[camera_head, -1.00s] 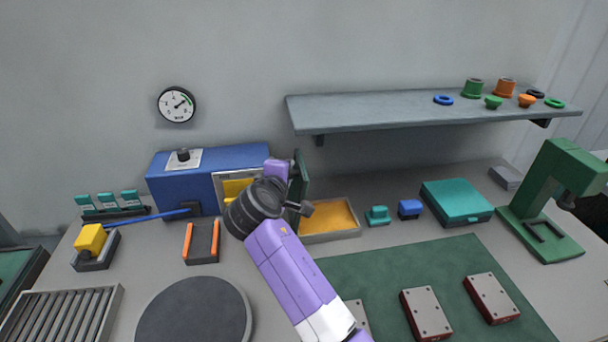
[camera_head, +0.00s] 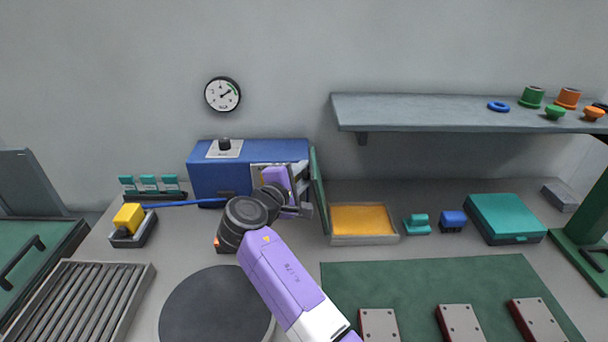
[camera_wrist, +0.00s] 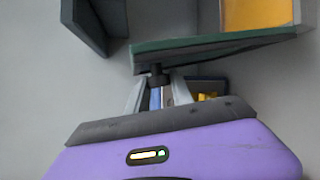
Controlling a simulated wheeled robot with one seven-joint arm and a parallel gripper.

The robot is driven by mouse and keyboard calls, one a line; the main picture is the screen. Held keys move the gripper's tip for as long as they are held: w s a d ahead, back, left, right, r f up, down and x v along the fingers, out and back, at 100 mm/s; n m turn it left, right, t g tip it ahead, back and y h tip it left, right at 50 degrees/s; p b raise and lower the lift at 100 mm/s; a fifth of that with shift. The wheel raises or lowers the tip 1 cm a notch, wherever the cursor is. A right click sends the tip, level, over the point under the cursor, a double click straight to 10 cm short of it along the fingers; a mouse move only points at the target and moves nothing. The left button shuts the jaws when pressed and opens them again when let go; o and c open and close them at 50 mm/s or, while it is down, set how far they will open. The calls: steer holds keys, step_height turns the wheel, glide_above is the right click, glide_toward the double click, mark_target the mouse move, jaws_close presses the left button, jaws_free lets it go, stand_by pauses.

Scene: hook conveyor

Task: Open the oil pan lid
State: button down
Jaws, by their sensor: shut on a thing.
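The oil pan (camera_head: 362,240) is a shallow grey tray holding orange-yellow oil on the bench. Its dark green lid (camera_head: 318,190) stands up on edge at the pan's left side, leaving the oil uncovered. My gripper (camera_head: 303,210) is left of the lid; my wrist partly hides it in the head view. In the wrist view my gripper (camera_wrist: 157,88) is shut on the lid's dark handle (camera_wrist: 155,70). The lid (camera_wrist: 210,46) shows there nearly edge-on, with the pan's oil (camera_wrist: 256,12) beyond it.
A blue machine (camera_head: 235,175) stands behind my gripper, close to it. A teal block (camera_head: 417,223), a blue block (camera_head: 453,221) and a teal box (camera_head: 505,218) sit right of the pan. A shelf (camera_head: 460,112) overhangs the back. The green mat (camera_head: 430,285) has free room.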

steer(key=c, duration=1.1)
jaws_free()
steer(key=shift+b+v, duration=0.35)
steer(key=shift+v, duration=3.55)
steer(key=shift+a, duration=0.1)
